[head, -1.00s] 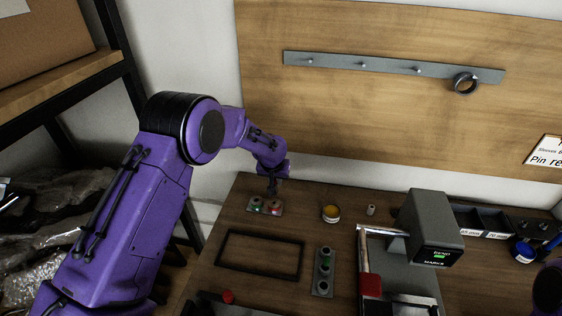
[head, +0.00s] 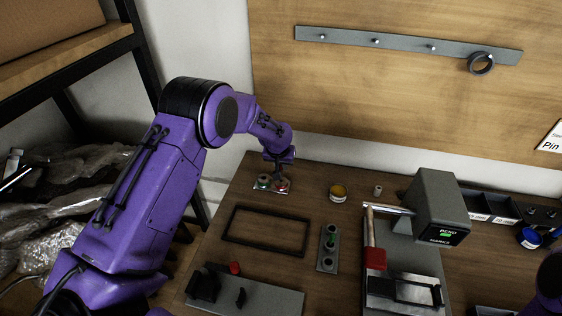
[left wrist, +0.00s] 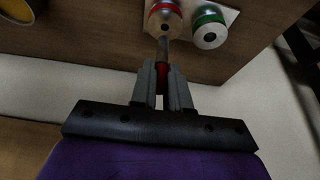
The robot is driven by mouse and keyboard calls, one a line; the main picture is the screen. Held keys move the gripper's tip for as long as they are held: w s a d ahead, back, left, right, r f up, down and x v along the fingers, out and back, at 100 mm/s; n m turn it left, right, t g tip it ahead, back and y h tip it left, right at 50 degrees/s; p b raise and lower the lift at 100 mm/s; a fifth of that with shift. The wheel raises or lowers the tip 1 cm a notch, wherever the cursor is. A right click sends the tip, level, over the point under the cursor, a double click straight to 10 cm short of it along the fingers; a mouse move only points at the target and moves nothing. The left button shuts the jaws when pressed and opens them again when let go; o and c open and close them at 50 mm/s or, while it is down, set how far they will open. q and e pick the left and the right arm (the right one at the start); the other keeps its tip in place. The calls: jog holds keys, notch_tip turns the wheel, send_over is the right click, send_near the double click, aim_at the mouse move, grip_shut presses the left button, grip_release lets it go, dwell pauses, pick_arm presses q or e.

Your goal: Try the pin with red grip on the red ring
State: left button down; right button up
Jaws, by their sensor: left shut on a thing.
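The pin with red grip (left wrist: 163,72) is between the fingers of my left gripper (left wrist: 163,85), which is shut on the red grip. Its grey shank points at the red ring (left wrist: 160,8) in the left wrist view. The shank's end appears at or close to the hole in that piece; I cannot tell whether it is inside. A piece with a green ring (left wrist: 210,18) stands beside it on the same light plate (left wrist: 230,14). In the head view, my left gripper (head: 277,166) is just above the red ring (head: 281,184) and the green ring (head: 263,182).
A yellow-topped tub (head: 338,192) and a small pale cylinder (head: 378,190) stand to the right. A black frame (head: 265,230) lies in front, beside a grey plate with a green piece (head: 329,250). A grey machine (head: 437,205) stands further right.

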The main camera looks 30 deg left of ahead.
pick_arm(q)
jog(key=shift+w+f, duration=0.1)
jog(key=shift+f, duration=0.7)
jog(key=shift+r, duration=0.1)
jog(key=shift+f+b, duration=0.3)
jog(key=shift+f, duration=0.2)
dwell(0.7)
dwell(0.8)
notch_tip(320, 180, up, 6)
jog(key=p, duration=0.5)
jog(key=shift+r, duration=0.1)
